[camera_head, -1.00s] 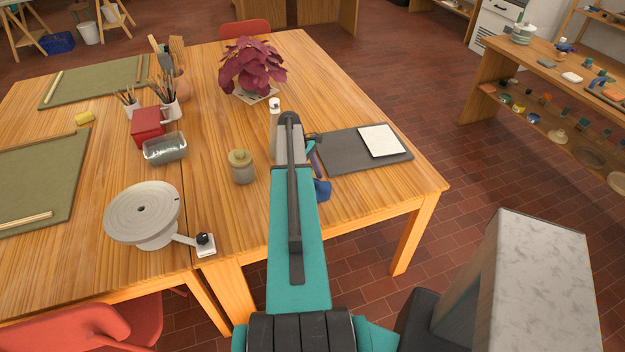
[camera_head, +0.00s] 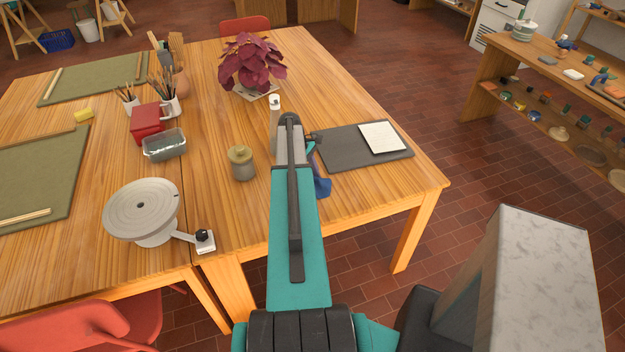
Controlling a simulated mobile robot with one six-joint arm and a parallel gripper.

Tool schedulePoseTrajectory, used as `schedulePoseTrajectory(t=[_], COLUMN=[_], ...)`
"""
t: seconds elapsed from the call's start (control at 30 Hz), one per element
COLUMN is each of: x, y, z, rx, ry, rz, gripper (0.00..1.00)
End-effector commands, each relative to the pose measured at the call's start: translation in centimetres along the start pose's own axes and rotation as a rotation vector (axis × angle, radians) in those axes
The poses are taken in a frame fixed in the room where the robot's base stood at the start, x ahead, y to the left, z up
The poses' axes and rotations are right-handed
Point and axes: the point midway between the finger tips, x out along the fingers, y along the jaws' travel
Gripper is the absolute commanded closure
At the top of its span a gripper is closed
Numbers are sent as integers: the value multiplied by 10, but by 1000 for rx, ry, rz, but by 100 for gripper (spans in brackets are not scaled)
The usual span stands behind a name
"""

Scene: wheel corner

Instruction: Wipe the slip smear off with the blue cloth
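The blue cloth (camera_head: 322,186) shows only in part, just right of my arm, near the right-hand table's front edge. It looks bunched, and the rest of it is hidden behind my arm. My gripper is almost wholly hidden behind my own teal and grey arm links, so I cannot see its fingers or whether they hold the cloth. I cannot make out a slip smear on the visible wood of the table (camera_head: 350,200).
A dark grey board (camera_head: 345,158) with a pale sheet (camera_head: 381,137) lies right of my arm. A lidded jar (camera_head: 241,163), a pale bottle (camera_head: 274,108) and a banding wheel (camera_head: 142,207) stand left of it. A red-leaved plant (camera_head: 252,65) stands behind.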

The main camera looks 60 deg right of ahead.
Motion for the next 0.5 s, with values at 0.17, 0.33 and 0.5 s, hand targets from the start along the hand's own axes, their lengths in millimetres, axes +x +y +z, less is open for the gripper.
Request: schedulePoseTrajectory(t=[0.17, 0.33, 0.5], x=[0, 0, 0], y=[0, 0, 0], z=[0, 0, 0], rx=[0, 0, 0], ry=[0, 0, 0], rz=[-1, -1, -1], gripper=[74, 90, 100])
